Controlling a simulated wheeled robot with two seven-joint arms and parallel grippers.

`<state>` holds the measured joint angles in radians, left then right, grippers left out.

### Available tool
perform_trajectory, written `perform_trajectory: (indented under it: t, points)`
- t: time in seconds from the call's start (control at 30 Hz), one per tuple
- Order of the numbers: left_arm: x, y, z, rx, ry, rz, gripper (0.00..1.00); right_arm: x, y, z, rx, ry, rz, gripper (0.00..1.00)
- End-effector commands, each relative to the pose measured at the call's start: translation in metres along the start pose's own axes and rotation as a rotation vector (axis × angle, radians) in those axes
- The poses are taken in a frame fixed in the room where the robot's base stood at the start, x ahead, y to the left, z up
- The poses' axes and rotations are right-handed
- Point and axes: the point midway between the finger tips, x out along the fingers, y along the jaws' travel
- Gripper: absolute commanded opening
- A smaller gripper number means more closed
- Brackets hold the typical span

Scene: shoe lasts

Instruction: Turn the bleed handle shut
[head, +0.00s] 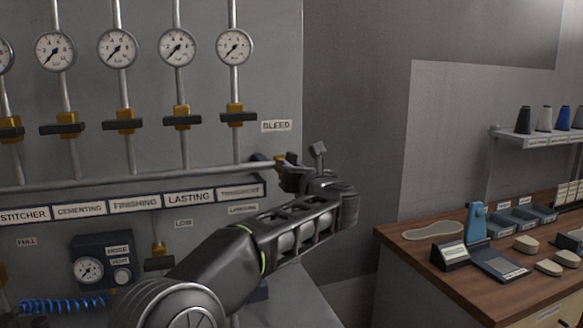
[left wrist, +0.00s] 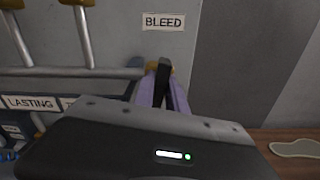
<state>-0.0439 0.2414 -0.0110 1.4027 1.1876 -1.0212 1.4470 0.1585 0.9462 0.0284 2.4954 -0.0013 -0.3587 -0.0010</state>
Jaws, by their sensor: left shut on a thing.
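The bleed valve's brass body (head: 281,161) sits at the right end of the horizontal pipe, below the BLEED label (head: 276,126). The label also shows in the left wrist view (left wrist: 163,22). My left gripper (head: 298,174) is at this valve, its arm reaching in from below. In the left wrist view its purple-tinted fingers (left wrist: 162,92) are shut on the black bleed handle (left wrist: 163,76), which lies between them. The gripper hides much of the handle and valve in the head view. My right gripper is not in view.
Several gauges (head: 178,47) and dark-handled valves (head: 182,118) line the panel to the left. A regulator (head: 103,262) with a blue coiled hose sits low on the panel. A wooden bench (head: 410,246) with a scanner and shoe parts stands at right.

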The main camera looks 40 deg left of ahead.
Motion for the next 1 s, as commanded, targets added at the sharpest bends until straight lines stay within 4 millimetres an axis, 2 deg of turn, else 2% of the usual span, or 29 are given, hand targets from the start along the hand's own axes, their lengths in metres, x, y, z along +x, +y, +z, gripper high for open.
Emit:
perform_trajectory:
  t: [0.47,1.0]
  points:
    - [0.000,-0.002,0.001,0.432,0.001,-0.001,0.00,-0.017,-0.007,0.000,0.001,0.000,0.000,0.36]
    - [0.000,-0.004,0.000,0.946,0.002,-0.001,0.00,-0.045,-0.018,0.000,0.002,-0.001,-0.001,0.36]
